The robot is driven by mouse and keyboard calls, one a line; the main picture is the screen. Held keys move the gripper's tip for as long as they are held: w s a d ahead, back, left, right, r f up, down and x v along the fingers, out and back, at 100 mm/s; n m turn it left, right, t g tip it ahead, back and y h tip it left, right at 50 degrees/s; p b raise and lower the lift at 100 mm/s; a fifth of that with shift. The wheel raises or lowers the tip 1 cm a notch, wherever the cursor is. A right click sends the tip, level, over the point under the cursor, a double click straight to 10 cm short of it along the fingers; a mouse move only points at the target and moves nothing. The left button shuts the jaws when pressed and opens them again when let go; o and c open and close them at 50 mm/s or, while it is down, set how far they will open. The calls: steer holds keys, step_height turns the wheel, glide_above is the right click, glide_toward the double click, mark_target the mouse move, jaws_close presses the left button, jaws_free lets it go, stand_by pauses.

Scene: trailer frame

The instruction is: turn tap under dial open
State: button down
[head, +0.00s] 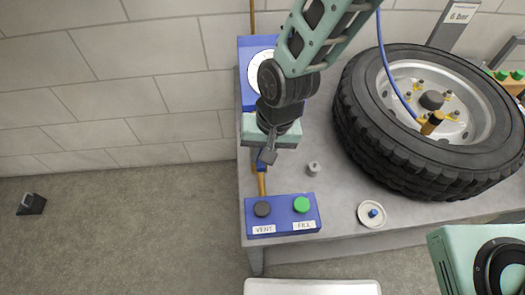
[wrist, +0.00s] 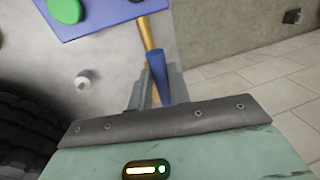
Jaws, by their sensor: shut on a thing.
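The white dial (head: 257,68) is on a blue panel (head: 246,97) at the wall, partly hidden by my arm. Below it, the tap's blue lever (head: 261,167) lies along a brass pipe (head: 262,186) that runs to the blue button box. My gripper (head: 267,157) is at the lever and shut on it. In the wrist view the blue lever (wrist: 158,78) stands between the grey fingers, nearly in line with the brass pipe (wrist: 146,35). The tap's body is hidden behind my gripper.
The blue box (head: 283,226) has a dark VENT button (head: 262,209) and a green FILL button (head: 301,204). A large tyre (head: 362,135) lies on the grey table to the right. A small grey knob (head: 313,169) and a white disc (head: 372,214) are nearby.

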steer(key=shift+w+a, duration=0.1)
steer(key=c, duration=1.3)
jaws_free()
steer(key=d+r, duration=0.1)
steer(key=r, duration=0.7)
steer(key=d+r, duration=0.2)
steer(key=r, duration=0.7)
steer(key=shift+w+d, duration=0.15)
steer(key=shift+d, duration=0.1)
